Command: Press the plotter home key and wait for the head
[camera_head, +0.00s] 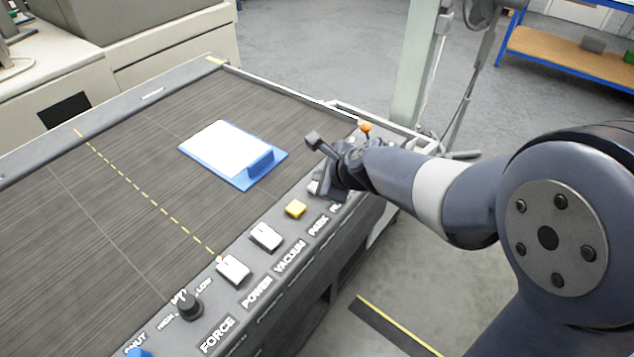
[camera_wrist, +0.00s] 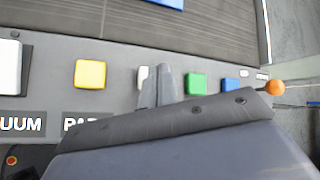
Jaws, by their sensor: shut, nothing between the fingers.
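The plotter's flat dark bed (camera_head: 130,160) fills the left of the head view, with its control panel (camera_head: 262,262) along the near edge. A row of keys continues in the wrist view: yellow (camera_wrist: 90,74), a white key (camera_wrist: 142,76) partly hidden, green (camera_wrist: 196,83) and blue (camera_wrist: 231,85). My gripper (camera_wrist: 163,86) is shut and empty, its fingertips over the panel beside the white key and left of the green one. I cannot tell whether it touches a key. A HOME label is not readable; my gripper hides that part. I cannot make out the plotter head.
A blue clipboard with white paper (camera_head: 228,150) lies on the bed near the panel. The yellow key (camera_head: 295,208), two white rockers (camera_head: 265,236) and a black force knob (camera_head: 189,305) line the panel. An orange-topped stick (camera_head: 365,128) stands beyond my gripper.

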